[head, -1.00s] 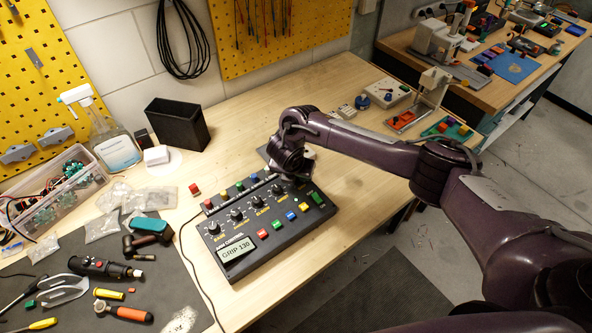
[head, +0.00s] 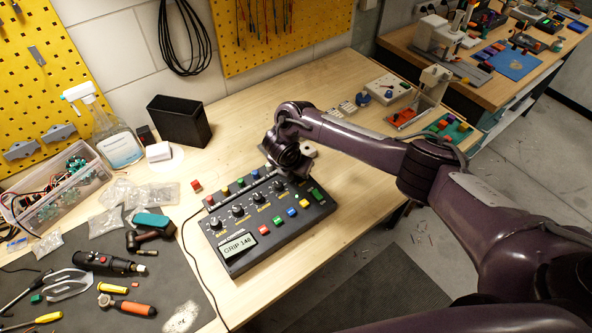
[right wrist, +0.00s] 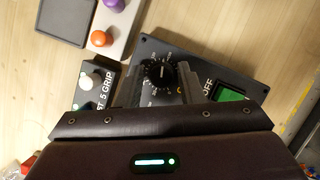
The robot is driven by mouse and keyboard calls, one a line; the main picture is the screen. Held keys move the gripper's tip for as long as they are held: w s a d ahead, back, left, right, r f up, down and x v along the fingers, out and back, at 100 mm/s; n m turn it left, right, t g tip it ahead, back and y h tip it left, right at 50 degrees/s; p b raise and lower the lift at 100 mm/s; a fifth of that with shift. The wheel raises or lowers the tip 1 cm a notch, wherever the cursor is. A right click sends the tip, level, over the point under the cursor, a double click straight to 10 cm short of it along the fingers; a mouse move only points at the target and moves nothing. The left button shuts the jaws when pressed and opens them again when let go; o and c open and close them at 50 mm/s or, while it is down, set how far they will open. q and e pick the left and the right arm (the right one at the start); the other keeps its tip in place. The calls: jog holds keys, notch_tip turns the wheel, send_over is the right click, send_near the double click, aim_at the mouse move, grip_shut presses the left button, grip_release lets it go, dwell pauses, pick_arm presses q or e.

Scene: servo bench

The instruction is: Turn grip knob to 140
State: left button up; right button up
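The black control box (head: 285,238) lies on the wooden bench with a row of knobs, coloured buttons and a display (head: 238,246). The display reads GRIP and a number in the 140s, seemingly 146; the last digit is small. My right gripper (head: 287,172) is over the box's far right end and hides the knob there. In the right wrist view, that grip knob (right wrist: 158,74), black with a white-marked dial, sits between the two fingers of the right gripper (right wrist: 158,84). The fingers appear closed on it; the contact itself is partly hidden. My left gripper is out of view.
A green switch (right wrist: 229,95) marked OFF is right beside the fingers. A black bin (head: 179,124) is behind the box; a dark mat (head: 110,303) with tools lies at left.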

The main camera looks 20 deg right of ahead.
jog(key=shift+o, duration=1)
jog(key=shift+f, duration=0.1)
jog(key=p+v, duration=0.1)
jog(key=v, duration=0.7)
